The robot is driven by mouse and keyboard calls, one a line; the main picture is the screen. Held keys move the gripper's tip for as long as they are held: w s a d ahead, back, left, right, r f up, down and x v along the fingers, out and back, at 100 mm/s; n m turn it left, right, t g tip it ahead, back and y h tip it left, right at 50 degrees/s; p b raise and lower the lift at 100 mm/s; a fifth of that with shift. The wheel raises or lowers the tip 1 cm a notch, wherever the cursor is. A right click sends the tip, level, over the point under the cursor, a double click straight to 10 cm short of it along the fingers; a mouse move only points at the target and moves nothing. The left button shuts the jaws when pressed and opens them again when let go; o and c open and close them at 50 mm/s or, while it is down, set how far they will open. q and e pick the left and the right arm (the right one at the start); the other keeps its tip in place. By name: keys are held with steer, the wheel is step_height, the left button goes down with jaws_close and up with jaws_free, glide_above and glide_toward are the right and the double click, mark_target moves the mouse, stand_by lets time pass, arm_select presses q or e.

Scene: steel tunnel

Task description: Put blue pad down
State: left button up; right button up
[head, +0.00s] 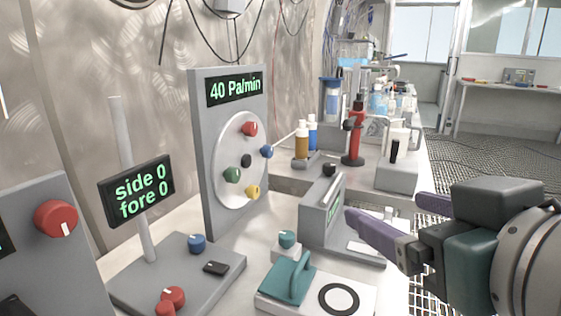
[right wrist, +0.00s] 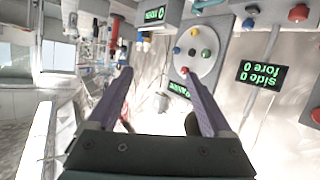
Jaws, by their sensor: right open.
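The only pad-like thing that shows is a teal, blue-green pad with an upright handle (head: 286,280). It lies flat on the left part of a white plate (head: 367,298) at the bottom of the head view, beside a black ring (head: 339,299) marked on that plate. My right gripper (head: 384,206) is open, with purple fingers, to the right of and above the pad, apart from it. In the right wrist view nothing is between its fingers (right wrist: 157,74). I cannot make out the pad in the right wrist view. My left gripper is not in view.
A grey box with a display (head: 322,214) stands behind the plate. A tall dial panel (head: 204,150) and a base with knobs and a post (head: 208,286) stand to the left. Bottles and a red stand (head: 354,135) are farther back. A mesh floor lies to the right.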

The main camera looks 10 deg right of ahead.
steer(key=s+d+f+g, duration=0.2)
steer(key=s+f+g, duration=0.8)
steer(key=s+f, duration=0.4)
steer(key=s, duration=0.4)
steer(key=shift+s+d+n+g, duration=0.2)
steer(key=shift+n+g, duration=0.1)
steer(key=shift+n, duration=0.1)
